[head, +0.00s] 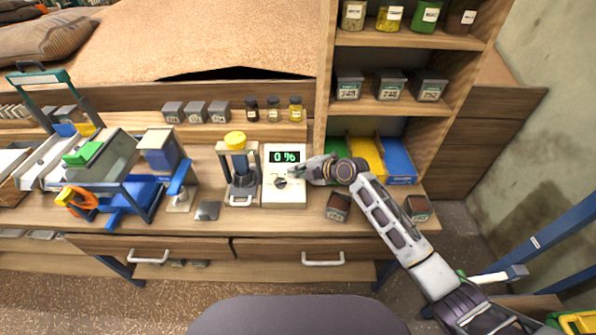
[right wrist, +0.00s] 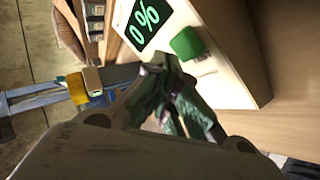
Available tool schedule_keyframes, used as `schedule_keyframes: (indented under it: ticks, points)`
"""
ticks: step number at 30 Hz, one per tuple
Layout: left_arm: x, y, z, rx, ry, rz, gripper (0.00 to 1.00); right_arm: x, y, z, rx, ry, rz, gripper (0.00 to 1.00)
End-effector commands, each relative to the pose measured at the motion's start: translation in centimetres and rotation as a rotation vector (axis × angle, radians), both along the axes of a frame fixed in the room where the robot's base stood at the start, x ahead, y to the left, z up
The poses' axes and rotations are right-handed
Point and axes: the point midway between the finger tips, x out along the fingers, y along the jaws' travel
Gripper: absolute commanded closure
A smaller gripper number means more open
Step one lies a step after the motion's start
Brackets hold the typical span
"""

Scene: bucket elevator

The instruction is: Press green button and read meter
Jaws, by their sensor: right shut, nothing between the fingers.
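The display also shows in the right wrist view (right wrist: 143,22), rotated. The green button (right wrist: 187,43) is a raised green block on the meter's face in the right wrist view. I cannot make it out in the head view, where my gripper covers part of the meter. My right gripper (head: 295,172) is shut and empty at the meter's right side. In the right wrist view its fingertips (right wrist: 164,64) are close beside the button; I cannot tell if they touch it. My left gripper is not in view.
A shelf unit (head: 397,106) with jars and labelled boxes rises behind and right. A blue-framed machine (head: 125,195) fills the bench's left.

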Motion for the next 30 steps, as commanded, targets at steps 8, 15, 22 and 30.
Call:
schedule_keyframes:
  ticks: [8,15,22,30]
  points:
    - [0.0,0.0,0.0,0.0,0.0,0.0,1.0,-0.01,0.0,-0.01,0.0,0.0,0.0,1.0]
    - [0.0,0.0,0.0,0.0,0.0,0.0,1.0,-0.01,0.0,-0.01,0.0,0.0,0.0,1.0]
    - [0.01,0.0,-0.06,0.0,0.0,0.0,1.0,0.01,0.01,-0.04,0.0,0.0,0.0,1.0]
    - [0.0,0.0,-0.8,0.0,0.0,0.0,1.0,0.21,-0.04,-0.5,-0.001,-0.001,0.0,1.0]
